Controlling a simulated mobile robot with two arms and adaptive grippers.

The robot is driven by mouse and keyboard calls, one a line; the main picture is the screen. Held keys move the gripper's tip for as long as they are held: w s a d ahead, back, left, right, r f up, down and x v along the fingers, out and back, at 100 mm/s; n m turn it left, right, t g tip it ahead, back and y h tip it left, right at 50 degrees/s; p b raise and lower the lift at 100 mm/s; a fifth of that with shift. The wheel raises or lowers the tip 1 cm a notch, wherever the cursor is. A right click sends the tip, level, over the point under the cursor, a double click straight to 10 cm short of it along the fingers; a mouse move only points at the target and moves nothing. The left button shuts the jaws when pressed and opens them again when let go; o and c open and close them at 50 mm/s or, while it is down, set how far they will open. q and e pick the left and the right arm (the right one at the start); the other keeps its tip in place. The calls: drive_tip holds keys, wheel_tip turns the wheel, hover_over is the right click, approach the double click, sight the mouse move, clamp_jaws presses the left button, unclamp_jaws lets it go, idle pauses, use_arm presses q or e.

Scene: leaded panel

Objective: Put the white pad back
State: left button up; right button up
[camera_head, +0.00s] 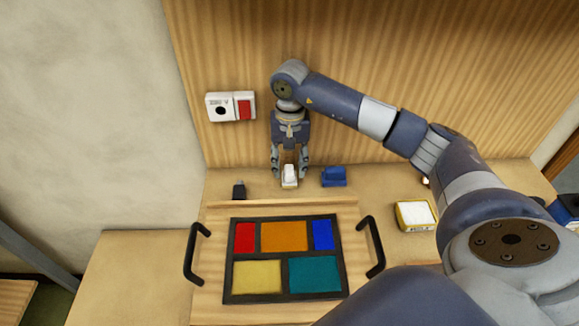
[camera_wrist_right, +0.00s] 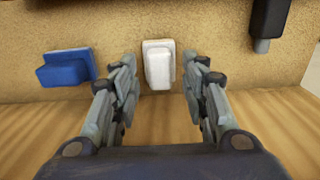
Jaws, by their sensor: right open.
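The white pad (camera_head: 290,174) stands on the table behind the tray, near the wooden back wall. My right gripper (camera_head: 289,172) is above and around it, with one finger on each side. In the right wrist view the white pad (camera_wrist_right: 158,64) lies between the open fingertips (camera_wrist_right: 160,72), with a visible gap on both sides. The pad looks whitish, with a paler raised block on a base. My left gripper is not in view.
A blue pad (camera_head: 334,176) sits just right of the gripper, and a small black object (camera_head: 239,190) to its left. The wooden tray (camera_head: 210,285) with black handles holds the coloured leaded panel (camera_head: 284,259). A yellow-sided box (camera_head: 415,215) stands at right. A red-and-white wall unit (camera_head: 231,107) hangs behind.

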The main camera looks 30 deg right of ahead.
sight(290, 169)
wheel_tip(290, 169, up, 11)
drive_tip(key=b, duration=0.2)
drive_tip(key=shift+f, duration=0.15)
idle(0.5)
